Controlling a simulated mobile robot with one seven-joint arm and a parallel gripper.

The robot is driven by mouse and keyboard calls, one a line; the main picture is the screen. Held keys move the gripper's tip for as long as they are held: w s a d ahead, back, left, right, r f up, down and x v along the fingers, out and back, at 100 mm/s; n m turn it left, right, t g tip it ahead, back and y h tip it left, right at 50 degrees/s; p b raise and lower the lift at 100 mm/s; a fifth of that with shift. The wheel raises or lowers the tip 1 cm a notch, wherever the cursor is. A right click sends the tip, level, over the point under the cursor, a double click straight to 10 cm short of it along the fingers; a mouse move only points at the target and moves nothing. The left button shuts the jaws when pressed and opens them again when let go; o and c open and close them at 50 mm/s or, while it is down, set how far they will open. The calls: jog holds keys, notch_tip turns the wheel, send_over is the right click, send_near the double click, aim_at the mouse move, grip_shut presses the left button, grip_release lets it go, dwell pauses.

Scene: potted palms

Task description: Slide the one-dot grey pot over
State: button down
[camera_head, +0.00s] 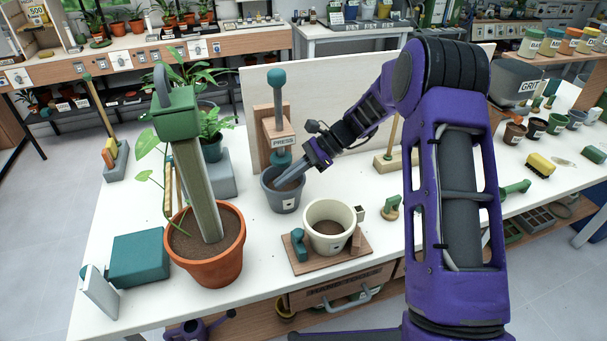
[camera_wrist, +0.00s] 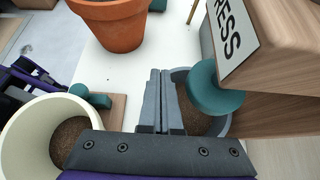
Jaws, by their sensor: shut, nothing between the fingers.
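The grey pot (camera_head: 283,203) stands on the white table under the press (camera_head: 278,135). A small light tag with a mark shows on its front; the dot count is too small to be sure of. My gripper (camera_head: 300,180) is shut, with its fingertips at the pot's opening, over or inside the near right rim. In the wrist view the shut fingers (camera_wrist: 163,80) lie across the left side of the grey pot (camera_wrist: 213,126), which holds brown soil. The press's teal round head (camera_wrist: 214,90) hangs over the pot and hides part of it. I cannot tell whether the fingers touch the wall.
A cream pot (camera_head: 329,240) with soil sits on a wooden board (camera_head: 300,265) in front. A terracotta pot (camera_head: 205,265) with a green-topped post stands to the left, near a teal box (camera_head: 139,258). White table shows between the grey and terracotta pots.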

jog(key=shift+d+f, duration=0.1)
jog(key=shift+f, duration=0.7)
jog(key=w+d+p, duration=0.1)
jog(key=w+d, duration=0.2)
jog(key=d, duration=0.9)
jog(key=shift+w, duration=0.3)
jog(key=shift+a, duration=0.1)
